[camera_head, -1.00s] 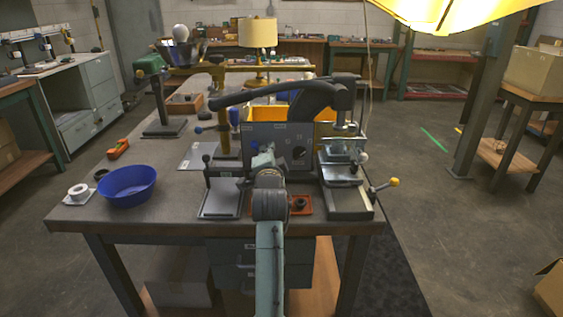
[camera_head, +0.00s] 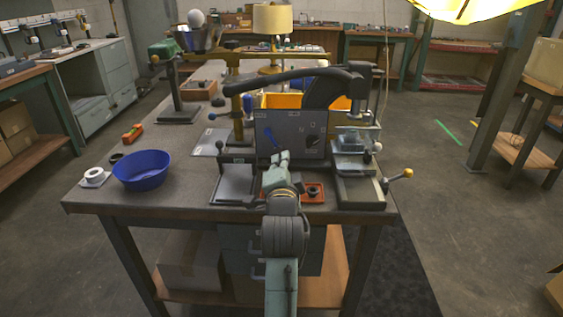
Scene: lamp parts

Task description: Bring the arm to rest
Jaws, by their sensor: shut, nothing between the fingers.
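My arm reaches up from the bottom middle of the head view over the front edge of the workbench (camera_head: 150,207). My gripper (camera_head: 282,157) is at the far end of the arm, in front of the grey upright panel (camera_head: 300,130). It is small in the picture, and it looks shut with nothing held. My wrist hides part of the orange tray (camera_head: 313,194) on the bench. I cannot tell how far the gripper is from the panel.
A black-handled press (camera_head: 358,175) stands to the right of the gripper. A grey plate fixture (camera_head: 234,184) is to its left. A blue bowl (camera_head: 142,171) and a white ring part (camera_head: 94,177) sit at the left front. A lamp (camera_head: 272,22) stands behind. Bench between bowl and fixture is clear.

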